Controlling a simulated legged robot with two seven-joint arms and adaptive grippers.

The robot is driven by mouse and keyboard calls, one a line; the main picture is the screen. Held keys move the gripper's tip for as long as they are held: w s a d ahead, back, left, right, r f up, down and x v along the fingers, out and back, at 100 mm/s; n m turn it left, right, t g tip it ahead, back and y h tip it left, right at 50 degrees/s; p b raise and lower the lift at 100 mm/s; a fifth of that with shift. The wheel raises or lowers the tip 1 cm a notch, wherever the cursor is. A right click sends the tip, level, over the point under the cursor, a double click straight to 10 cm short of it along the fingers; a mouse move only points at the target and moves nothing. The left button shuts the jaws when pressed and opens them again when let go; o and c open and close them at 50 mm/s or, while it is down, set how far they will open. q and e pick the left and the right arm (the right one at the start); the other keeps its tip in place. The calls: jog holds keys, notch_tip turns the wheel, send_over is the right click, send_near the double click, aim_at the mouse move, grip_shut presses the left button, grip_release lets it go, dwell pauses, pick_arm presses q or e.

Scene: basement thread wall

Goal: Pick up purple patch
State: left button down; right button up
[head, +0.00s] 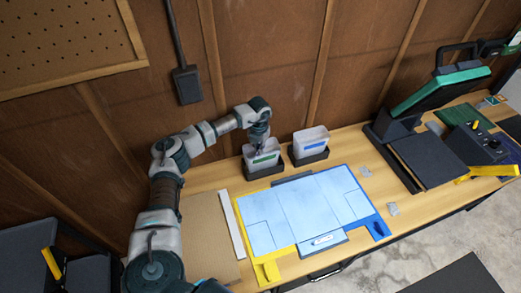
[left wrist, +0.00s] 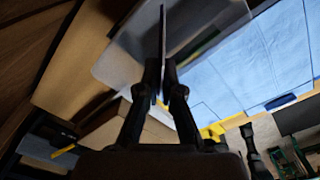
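My left gripper (head: 261,146) reaches down at the clear bin with a green label (head: 262,158), at the back of the bench. In the left wrist view its two fingers (left wrist: 164,75) are drawn together. A thin dark piece (left wrist: 162,28) stands edge-on between the fingertips and sticks out past them, in front of the clear bin wall (left wrist: 120,62). It looks like a patch, but its purple colour cannot be made out. The head view does not show the piece clearly. My right gripper is in neither view.
A second clear bin with a blue label (head: 311,142) stands just right. A pale blue sheet (head: 300,212) lies on a yellow-and-blue frame in front. A heat press with a green lid (head: 440,90) stands at right. The wooden wall (head: 270,60) is close behind.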

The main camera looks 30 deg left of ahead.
pick_arm(q)
jog(key=shift+a, duration=0.15)
jog(key=s+d+r+b, duration=0.1)
jog(key=s+d+r, duration=0.2)
jog(key=s, duration=0.4)
jog(key=s+d+r+b, duration=0.1)
jog(key=s+d+r, duration=0.1)
jog(key=s+d, duration=0.2)
jog(key=s, duration=0.3)
jog(key=shift+d+r, duration=0.15)
jog(key=shift+r, duration=0.25)
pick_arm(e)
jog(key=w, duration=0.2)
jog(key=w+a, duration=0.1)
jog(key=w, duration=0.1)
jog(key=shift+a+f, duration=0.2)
